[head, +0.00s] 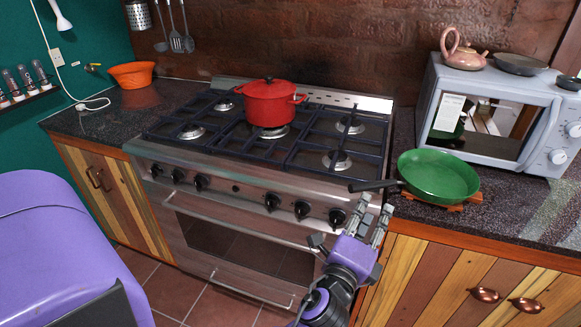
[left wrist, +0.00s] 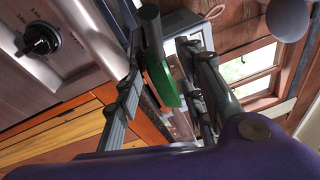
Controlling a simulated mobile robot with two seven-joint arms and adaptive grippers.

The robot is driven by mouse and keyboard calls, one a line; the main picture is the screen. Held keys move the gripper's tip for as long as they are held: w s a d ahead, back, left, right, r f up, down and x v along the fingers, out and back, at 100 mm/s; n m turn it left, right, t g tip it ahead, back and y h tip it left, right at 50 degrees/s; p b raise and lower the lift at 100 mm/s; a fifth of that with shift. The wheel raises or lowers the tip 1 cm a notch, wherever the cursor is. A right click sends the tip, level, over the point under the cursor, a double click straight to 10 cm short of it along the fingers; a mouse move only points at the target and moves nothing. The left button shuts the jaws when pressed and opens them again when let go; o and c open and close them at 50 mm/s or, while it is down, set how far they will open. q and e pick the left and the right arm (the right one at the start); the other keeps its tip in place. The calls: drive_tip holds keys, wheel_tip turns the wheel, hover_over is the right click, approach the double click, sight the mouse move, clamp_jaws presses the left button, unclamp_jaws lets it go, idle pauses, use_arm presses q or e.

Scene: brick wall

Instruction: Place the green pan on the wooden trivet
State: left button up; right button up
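The green pan (head: 438,173) sits on the counter right of the stove, on the wooden trivet (head: 449,207). The trivet is mostly hidden beneath the pan and shows only at its front and right edges. The pan's dark handle points left toward the stove. My left gripper (head: 371,219) is open and empty, in front of the counter edge and below the handle. In the left wrist view, the pan (left wrist: 164,84) and its handle (left wrist: 151,32) appear beyond the gap between the spread fingers (left wrist: 160,95). My right gripper is not in view.
A red pot (head: 270,103) stands on the stove (head: 245,180). A microwave (head: 505,125), with a pink teapot (head: 463,53) on top, stands behind the pan. An orange bowl (head: 132,74) is at the back left. The counter is clear right of the pan.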

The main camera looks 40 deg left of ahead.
use_arm(q)
drive_tip(key=shift+a+f, duration=0.1)
drive_tip(key=s+a+f+n+g, duration=0.1)
drive_tip(key=s+f+n+g, duration=0.15)
drive_tip(key=s+f, duration=0.4)
drive_tip(key=s+a+f+n+g+h, duration=0.1)
drive_tip(key=s+a+f+n+g, duration=0.1)
drive_tip(key=s+f+n, duration=0.35)
drive_tip(key=s+a+f+n+g, duration=0.1)
drive_tip(key=s+f+n+g, duration=0.1)
drive_tip(key=s+f, duration=0.6)
drive_tip(key=s+f+n+g, duration=0.2)
drive_tip(key=s+f+n, duration=0.2)
drive_tip(key=s, duration=0.5)
drive_tip(key=s+f+n+g+h, duration=0.1)
drive_tip(key=s+f+n+g, duration=0.1)
drive_tip(key=s+f+n, duration=0.2)
drive_tip(key=s+f, duration=0.3)
drive_tip(key=s, duration=0.2)
drive_tip(key=shift+s+a+f, duration=0.3)
drive_tip(key=shift+s, duration=0.05)
